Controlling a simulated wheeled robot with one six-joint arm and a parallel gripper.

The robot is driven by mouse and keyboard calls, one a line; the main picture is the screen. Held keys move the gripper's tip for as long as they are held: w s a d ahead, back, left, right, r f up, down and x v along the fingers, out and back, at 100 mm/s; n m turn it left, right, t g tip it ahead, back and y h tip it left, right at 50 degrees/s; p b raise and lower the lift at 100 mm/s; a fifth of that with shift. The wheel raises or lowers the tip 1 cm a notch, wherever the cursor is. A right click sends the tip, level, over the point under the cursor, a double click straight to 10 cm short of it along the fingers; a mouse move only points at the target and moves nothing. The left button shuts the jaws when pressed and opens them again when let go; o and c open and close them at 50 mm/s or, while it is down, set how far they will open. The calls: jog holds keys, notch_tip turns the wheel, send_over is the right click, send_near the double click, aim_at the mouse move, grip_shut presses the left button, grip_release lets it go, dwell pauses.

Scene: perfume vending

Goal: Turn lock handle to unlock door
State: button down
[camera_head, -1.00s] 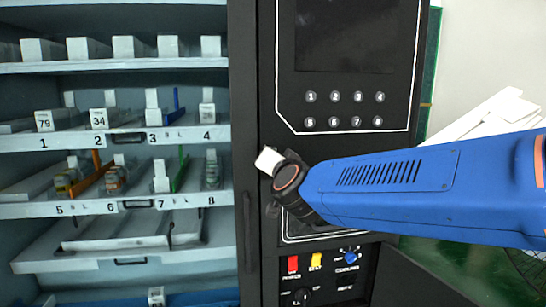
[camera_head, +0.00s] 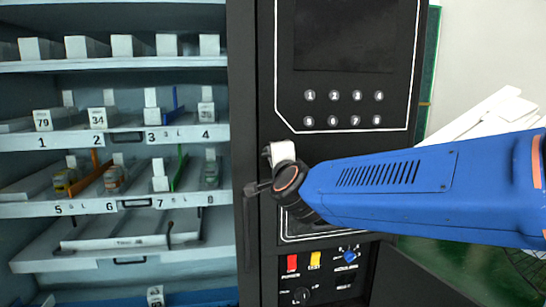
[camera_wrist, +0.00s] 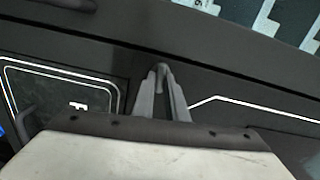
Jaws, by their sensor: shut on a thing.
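The black door (camera_head: 330,150) of the vending machine fills the middle of the head view and appears closed. My gripper (camera_wrist: 160,88) is at the door's left side; in the wrist view its two grey fingers are shut on the small dark lock handle (camera_wrist: 159,69). The fingers cover most of the handle. In the head view my wrist hides the contact, and a dark bar sticks out to its left over the door edge; I cannot tell whether it is part of the handle.
Open shelves (camera_head: 120,209) with small bottles and boxes stand to the left. A numbered keypad (camera_head: 344,108) is above my wrist, and a switch panel (camera_head: 325,275) with red, yellow and blue controls is below. White sheets (camera_head: 490,112) lie behind my arm.

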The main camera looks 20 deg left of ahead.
jog(key=shift+f+m, duration=0.15)
jog(key=shift+m, duration=0.45)
jog(key=c, duration=1.8)
grip_release()
jog(key=shift+s+d, duration=0.1)
jog(key=v, duration=1.7)
jog(key=shift+d, duration=0.15)
